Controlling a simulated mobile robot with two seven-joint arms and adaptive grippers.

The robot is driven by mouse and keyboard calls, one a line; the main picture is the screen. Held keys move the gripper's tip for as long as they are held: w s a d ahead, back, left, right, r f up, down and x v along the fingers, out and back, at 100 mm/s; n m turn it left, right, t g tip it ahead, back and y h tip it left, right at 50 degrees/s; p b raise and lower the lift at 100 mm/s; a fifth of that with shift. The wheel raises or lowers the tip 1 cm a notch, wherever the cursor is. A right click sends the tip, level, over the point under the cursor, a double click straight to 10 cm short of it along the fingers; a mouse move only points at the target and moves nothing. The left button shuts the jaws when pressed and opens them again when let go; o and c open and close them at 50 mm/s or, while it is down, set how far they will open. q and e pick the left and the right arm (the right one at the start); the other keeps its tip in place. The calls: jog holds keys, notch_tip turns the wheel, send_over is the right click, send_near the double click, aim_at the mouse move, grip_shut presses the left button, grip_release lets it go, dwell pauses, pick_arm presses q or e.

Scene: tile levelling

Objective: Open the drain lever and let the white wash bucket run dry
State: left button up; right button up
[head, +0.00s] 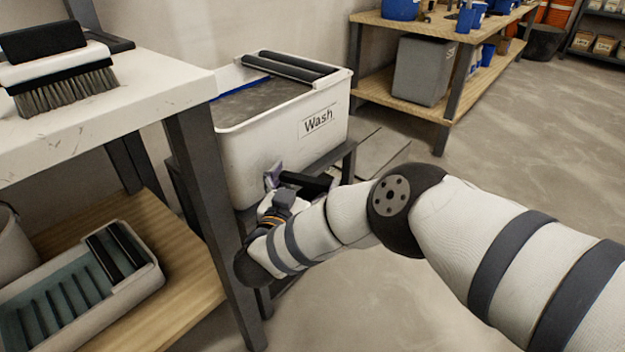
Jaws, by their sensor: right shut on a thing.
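The white wash bucket (245,150), labelled "Wash", stands on a dark metal stand (345,165) in the head view. Grey, murky liquid (262,98) shows inside it, and dark rollers (290,68) lie across its top. My right gripper (274,176) is at the lower front of the bucket, shut on a small part there. That part is mostly hidden by the fingers and wrist; it appears to be the drain lever, but its position cannot be told. My left gripper is not in view.
A white-topped table (150,88) with a black-and-white brush (60,70) stands close at left. Its wooden lower shelf (185,275) holds a tray with rollers (95,275). A wooden bench (375,78) stands behind right. The floor at right is open.

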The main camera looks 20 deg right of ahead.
jog(key=shift+h, duration=0.3)
jog(key=o, duration=1.4)
jog(key=shift+c, duration=0.2)
jog(key=v, duration=0.7)
jog(key=shift+s+a, duration=0.2)
jog(key=shift+a, duration=0.05)
jog(key=shift+c, duration=0.2)
